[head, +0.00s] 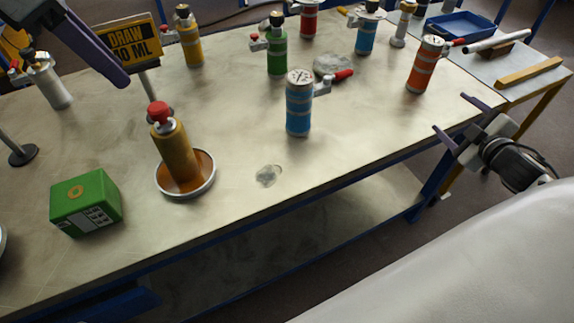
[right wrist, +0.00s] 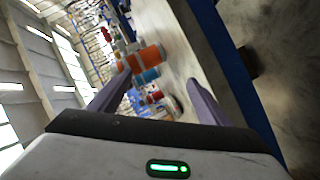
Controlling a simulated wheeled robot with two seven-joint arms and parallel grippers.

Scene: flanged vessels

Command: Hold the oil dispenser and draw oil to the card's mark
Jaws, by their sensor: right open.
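The yellow and black card (head: 128,41) stands on a post at the back left and reads "DRAW" above an ML amount whose first digit is partly hidden. An amber vessel (head: 173,150) with a red top stands upright in a shallow round dish (head: 205,186). No label shows which vessel is the oil dispenser. My left gripper (head: 122,80) hangs in front of the card, apart from the amber vessel; only one finger shows clearly. My right gripper (head: 455,120) is open and empty off the table's right edge. Its fingers also show apart in the right wrist view (right wrist: 158,95).
A blue canister (head: 299,105) with a gauge top and red-handled tap stands mid-table. Green (head: 277,52), yellow (head: 190,42) and orange (head: 422,68) canisters stand behind. A green box (head: 86,203) sits front left. A clear puddle (head: 268,176) lies near the front edge.

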